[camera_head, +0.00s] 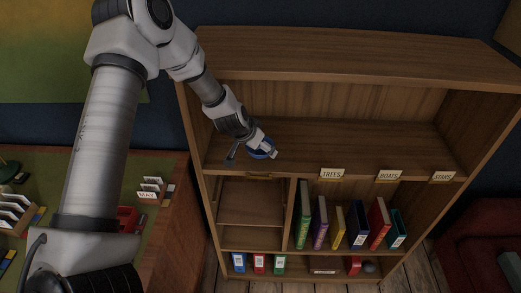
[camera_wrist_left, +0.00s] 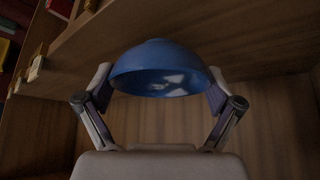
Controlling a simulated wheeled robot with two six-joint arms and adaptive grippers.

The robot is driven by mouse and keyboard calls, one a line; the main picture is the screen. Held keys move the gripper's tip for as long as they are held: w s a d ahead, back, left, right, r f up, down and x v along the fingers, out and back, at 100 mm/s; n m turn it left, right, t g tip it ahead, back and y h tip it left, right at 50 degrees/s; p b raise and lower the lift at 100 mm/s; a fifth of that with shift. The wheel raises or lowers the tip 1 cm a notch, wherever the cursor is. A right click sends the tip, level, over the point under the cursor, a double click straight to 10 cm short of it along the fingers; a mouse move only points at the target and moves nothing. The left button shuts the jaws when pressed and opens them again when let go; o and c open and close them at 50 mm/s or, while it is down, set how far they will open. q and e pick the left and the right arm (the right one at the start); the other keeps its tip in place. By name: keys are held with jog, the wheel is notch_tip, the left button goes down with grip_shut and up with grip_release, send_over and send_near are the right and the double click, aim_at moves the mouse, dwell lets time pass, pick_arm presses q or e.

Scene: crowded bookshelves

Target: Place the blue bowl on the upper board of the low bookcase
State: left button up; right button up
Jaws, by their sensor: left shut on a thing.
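The blue bowl (camera_wrist_left: 160,68) is between the fingers of my left gripper (camera_wrist_left: 160,85), which is shut on it. In the head view the bowl (camera_head: 262,152) is partly hidden by the gripper (camera_head: 254,149). It is near the front edge of the upper board (camera_head: 340,143) of the low bookcase, on the left half. I cannot tell whether the bowl touches the board. The wrist view is turned, with the board's front edge running diagonally at upper left. My right gripper is in neither view.
Label cards, including TREES (camera_head: 332,174), BOATS (camera_head: 389,176) and STARS (camera_head: 442,177), line the board's front edge. Several books (camera_head: 340,222) stand below. The bookcase's top (camera_head: 350,56) overhangs the board. The board is bare to the right. A desk (camera_head: 160,215) stands at left, a red chair (camera_head: 475,230) at right.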

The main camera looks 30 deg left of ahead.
pick_arm(q)
notch_tip(320, 180, down, 2)
jog(key=shift+f, duration=0.1)
jog(key=shift+w, duration=0.1)
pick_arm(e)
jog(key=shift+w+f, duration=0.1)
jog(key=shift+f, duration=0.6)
pick_arm(q)
jog(key=shift+f, duration=0.1)
jog(key=o, duration=0.9)
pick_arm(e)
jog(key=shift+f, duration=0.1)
